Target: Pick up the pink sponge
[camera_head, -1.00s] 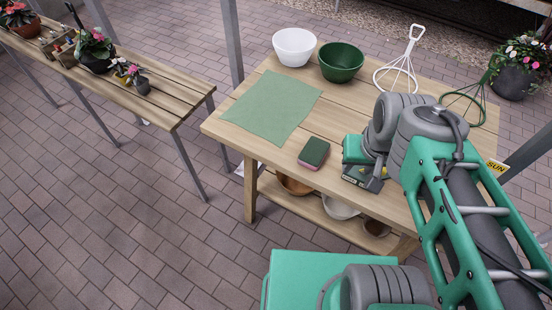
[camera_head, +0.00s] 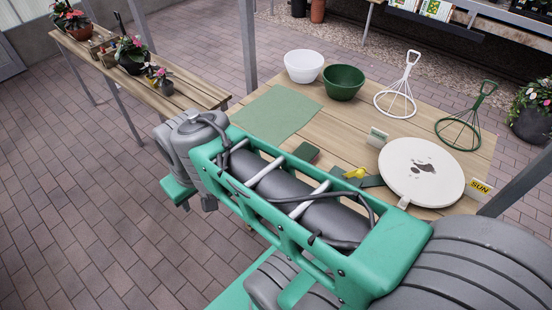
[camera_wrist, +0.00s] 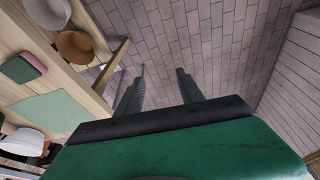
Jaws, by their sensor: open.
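The pink sponge has a dark green top and lies on the wooden table. In the head view the sponge (camera_head: 306,152) is partly hidden behind my arm, and only its green top shows. In the wrist view the sponge (camera_wrist: 34,59) lies at the far left, with its pink side visible. My gripper (camera_wrist: 158,78) is open and empty, its two fingers apart over brick paving, well to the side of the sponge. In the head view my arm reaches left across the table's front, and I cannot make out the fingers there.
On the table (camera_head: 360,128) are a green mat (camera_head: 272,113), a white bowl (camera_head: 303,66), a green bowl (camera_head: 343,82), white (camera_head: 396,98) and green (camera_head: 462,130) wire tools, a yellow-handled tool (camera_head: 356,173) and a stained round board (camera_head: 415,185). A plant bench (camera_head: 165,78) stands left.

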